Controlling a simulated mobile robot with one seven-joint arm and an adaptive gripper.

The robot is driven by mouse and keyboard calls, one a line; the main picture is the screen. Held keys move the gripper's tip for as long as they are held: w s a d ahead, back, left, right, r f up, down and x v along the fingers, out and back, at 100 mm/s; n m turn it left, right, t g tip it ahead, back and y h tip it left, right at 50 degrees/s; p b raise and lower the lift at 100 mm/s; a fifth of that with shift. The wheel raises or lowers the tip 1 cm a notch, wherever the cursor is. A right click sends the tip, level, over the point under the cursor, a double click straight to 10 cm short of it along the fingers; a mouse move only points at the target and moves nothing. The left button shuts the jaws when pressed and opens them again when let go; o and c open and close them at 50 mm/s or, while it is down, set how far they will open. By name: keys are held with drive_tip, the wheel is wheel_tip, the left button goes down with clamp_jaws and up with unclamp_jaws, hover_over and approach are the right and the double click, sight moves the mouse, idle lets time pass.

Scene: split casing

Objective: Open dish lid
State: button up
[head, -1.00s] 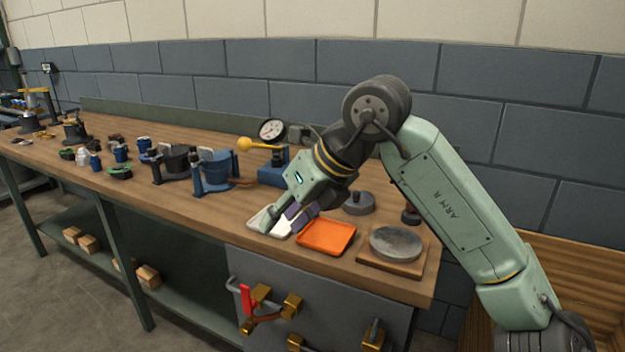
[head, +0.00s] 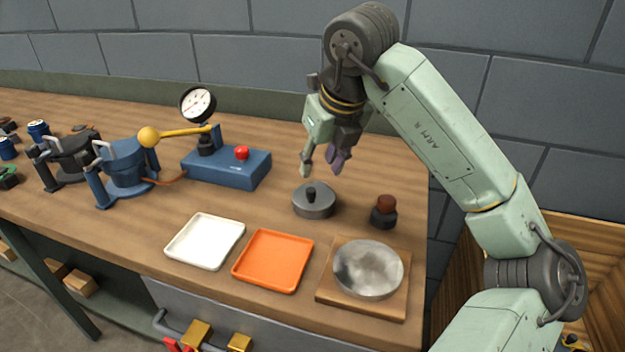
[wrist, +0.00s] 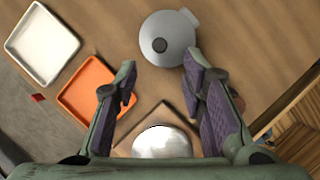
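The dish is a round grey metal pot with a flat lid (head: 315,201) and a dark knob (head: 311,192) on top. It stands on the bench behind the orange tray, and the lid sits on it. In the wrist view the lid (wrist: 168,30) and its dark knob (wrist: 159,45) show at the top, beyond the fingertips. My gripper (head: 322,168) is open and empty, pointing down above the dish, with a gap to the knob. Its purple-padded fingers (wrist: 163,85) are spread wide in the wrist view.
A white tray (head: 206,241) and an orange tray (head: 273,261) lie in front of the dish. A round grey plate (head: 368,268) rests on a wooden board at right. A dark red-topped stamp (head: 384,211) stands beside it. A blue gauge box (head: 227,167) is at left.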

sight(311, 190)
drive_tip(key=p+x, duration=0.1)
drive_tip(key=x, duration=0.7)
drive_tip(key=shift+w+a+f, duration=0.1)
drive_tip(key=shift+f, duration=0.2)
drive_tip(key=shift+c, duration=0.5)
clamp_jaws()
